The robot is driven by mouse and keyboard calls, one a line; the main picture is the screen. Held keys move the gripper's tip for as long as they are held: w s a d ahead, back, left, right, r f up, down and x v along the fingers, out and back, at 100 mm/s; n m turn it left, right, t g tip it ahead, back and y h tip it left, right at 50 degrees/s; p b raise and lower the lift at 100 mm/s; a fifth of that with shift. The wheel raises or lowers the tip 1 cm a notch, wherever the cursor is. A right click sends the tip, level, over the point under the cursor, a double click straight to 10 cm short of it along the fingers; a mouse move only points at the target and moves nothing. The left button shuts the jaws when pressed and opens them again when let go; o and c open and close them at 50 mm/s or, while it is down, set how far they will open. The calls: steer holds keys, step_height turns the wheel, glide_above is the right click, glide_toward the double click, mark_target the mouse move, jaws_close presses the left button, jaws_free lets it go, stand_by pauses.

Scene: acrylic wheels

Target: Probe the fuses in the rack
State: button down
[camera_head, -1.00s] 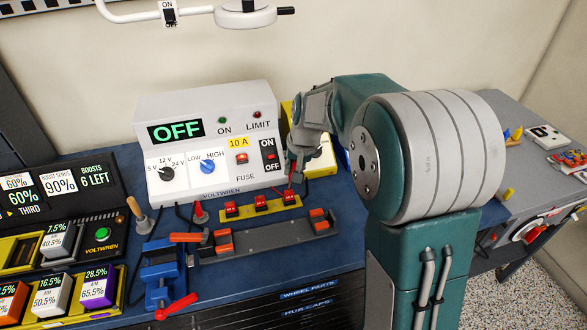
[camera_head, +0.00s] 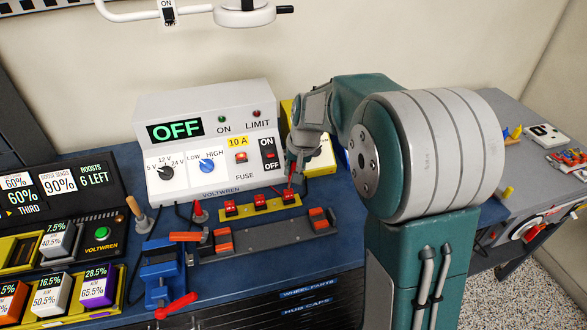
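The fuse rack (camera_head: 246,210) is a yellow strip at the back of the blue bench, below the power supply. It bears three red fuses: a left one (camera_head: 231,207), a middle one (camera_head: 260,202) and a right one (camera_head: 289,198). My gripper (camera_head: 292,172) is above the right fuse and seems shut on a slim red probe (camera_head: 290,188) pointing down at that fuse. Whether the tip touches is too small to tell. Another red-topped piece (camera_head: 198,211) stands left of the rack. The power supply (camera_head: 218,185) reads OFF.
A dark rail (camera_head: 270,236) with orange blocks and a blue vise (camera_head: 162,272) with a red handle lie in front of the rack. A battery console (camera_head: 100,255) is at left. A yellow box (camera_head: 322,160) stands behind my gripper.

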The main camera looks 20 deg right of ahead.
steer(key=shift+f, duration=0.15)
steer(key=shift+w+a+r+v, duration=0.15)
steer(key=shift+w+v, duration=0.1)
steer(key=shift+v, duration=0.9)
steer(key=shift+w+a+v, duration=0.1)
steer(key=shift+w+v, duration=0.1)
steer(key=shift+v, duration=0.9)
steer(key=shift+w+a+r+v, duration=0.15)
steer(key=shift+w+v, duration=0.1)
steer(key=shift+v, duration=0.9)
steer(key=shift+f, duration=0.1)
